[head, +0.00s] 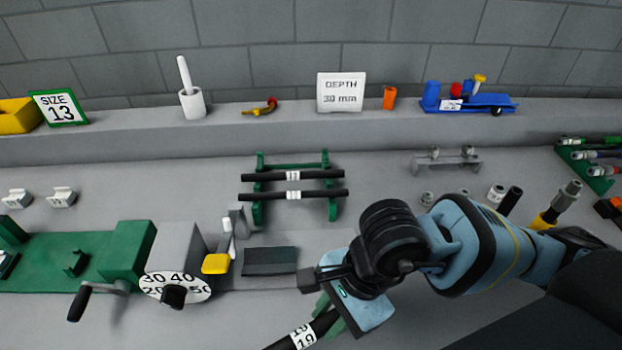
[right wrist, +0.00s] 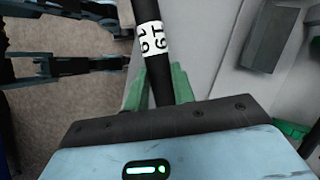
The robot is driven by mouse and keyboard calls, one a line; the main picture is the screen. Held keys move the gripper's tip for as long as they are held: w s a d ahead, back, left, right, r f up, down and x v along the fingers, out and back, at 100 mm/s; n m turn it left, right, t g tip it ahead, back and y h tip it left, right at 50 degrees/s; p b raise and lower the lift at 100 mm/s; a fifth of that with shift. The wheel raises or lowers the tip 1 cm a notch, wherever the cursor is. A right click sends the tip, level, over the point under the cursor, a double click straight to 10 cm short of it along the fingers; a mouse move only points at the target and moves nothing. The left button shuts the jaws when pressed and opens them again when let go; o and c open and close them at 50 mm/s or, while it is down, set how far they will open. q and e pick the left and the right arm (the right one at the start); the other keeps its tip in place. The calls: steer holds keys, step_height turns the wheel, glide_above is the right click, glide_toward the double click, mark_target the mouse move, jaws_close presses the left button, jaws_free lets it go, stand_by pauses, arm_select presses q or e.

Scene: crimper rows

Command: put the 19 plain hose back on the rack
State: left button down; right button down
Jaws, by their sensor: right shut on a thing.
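My right gripper (head: 328,314) is shut on a black hose (head: 283,343) with a white band marked 19, at the bottom of the head view. In the right wrist view the hose (right wrist: 147,12) passes between the green fingers (right wrist: 158,88), its label facing the camera. Its lower end is hidden behind the gripper body. The green rack (head: 258,214) stands farther back, up and left of the gripper. Two black hoses with white bands, an upper one (head: 265,176) and a lower one (head: 265,196), lie across it. Their labels are too small to read.
A green crimping bench with a numbered dial (head: 190,286) and a crank stands left. A dark grey block (head: 270,262) lies between rack and gripper. A small grey stand (head: 447,162) and loose fittings are right of the rack. A ledge behind carries signs and tools.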

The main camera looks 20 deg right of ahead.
steer(key=w+d+r+n+g+h, duration=0.2)
steer(key=w+d+n, duration=0.1)
steer(key=d+n, duration=0.2)
steer(key=w+d+r+n+g+h, duration=0.1)
steer(key=d+n, duration=0.4)
steer(key=n, duration=0.5)
steer(key=shift+w+r+n+g+h, duration=0.4)
steer(key=shift+w+g, duration=0.3)
steer(key=shift+w, duration=0.45)
steer(key=shift+w+d, duration=0.1)
